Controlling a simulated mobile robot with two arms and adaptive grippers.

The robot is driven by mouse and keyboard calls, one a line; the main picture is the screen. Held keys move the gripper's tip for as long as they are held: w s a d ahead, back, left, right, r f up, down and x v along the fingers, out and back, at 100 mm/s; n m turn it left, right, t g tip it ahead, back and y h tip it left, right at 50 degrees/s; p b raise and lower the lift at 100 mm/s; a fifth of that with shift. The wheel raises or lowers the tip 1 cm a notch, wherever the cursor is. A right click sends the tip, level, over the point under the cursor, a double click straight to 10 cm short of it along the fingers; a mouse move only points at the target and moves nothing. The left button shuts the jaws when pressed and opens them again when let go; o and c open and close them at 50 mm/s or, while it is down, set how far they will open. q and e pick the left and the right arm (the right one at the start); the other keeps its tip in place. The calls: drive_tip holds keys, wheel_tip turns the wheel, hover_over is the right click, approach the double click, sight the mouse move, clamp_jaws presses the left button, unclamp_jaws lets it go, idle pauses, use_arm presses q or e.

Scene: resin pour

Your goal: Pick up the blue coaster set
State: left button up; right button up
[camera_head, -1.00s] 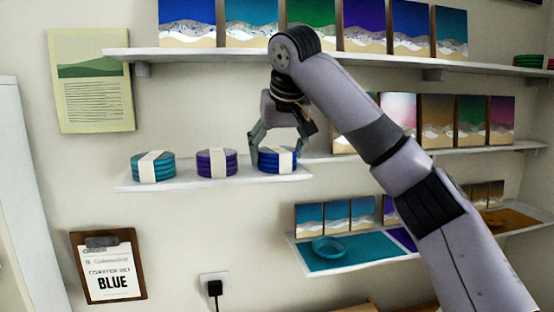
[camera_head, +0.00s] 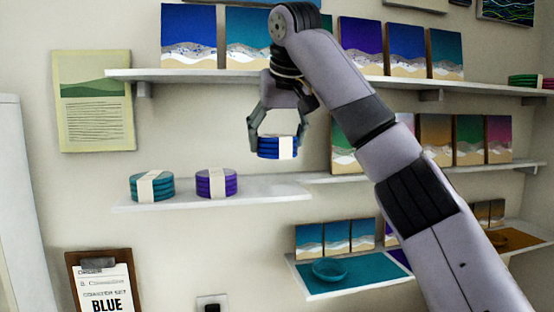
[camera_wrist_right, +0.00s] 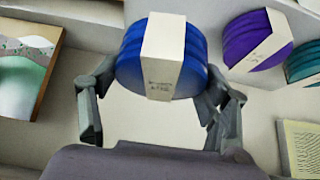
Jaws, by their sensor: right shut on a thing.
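The blue coaster set (camera_head: 266,148), a stack with a pale paper band, is held in my right gripper (camera_head: 277,140). It hangs above the small white shelf, clear of its surface. In the right wrist view the blue coaster set (camera_wrist_right: 190,62) sits between the two fingers of the right gripper (camera_wrist_right: 160,90), which are shut on its sides. The clipboard (camera_head: 102,285) at the lower left reads "COASTER SET BLUE". My left gripper is not in view.
A teal coaster set (camera_head: 139,188) and a purple coaster set (camera_head: 216,183) stand on the small shelf (camera_head: 260,191), whose right part is bare. An upper shelf (camera_head: 200,75) with several wave pictures is above the gripper. A lower shelf holds a teal dish (camera_head: 329,270).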

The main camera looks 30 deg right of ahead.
drive_tip(key=s+b, duration=0.1)
drive_tip(key=s, duration=0.2)
drive_tip(key=s+a+b, duration=0.1)
drive_tip(key=s+b, duration=0.3)
drive_tip(key=s, duration=0.1)
drive_tip(key=shift+s+a+f, duration=0.3)
drive_tip(key=shift+a, duration=0.05)
drive_tip(key=s+a+b, duration=0.2)
drive_tip(key=s+a, duration=0.1)
drive_tip(key=s, duration=0.7)
drive_tip(key=shift+r, duration=0.2)
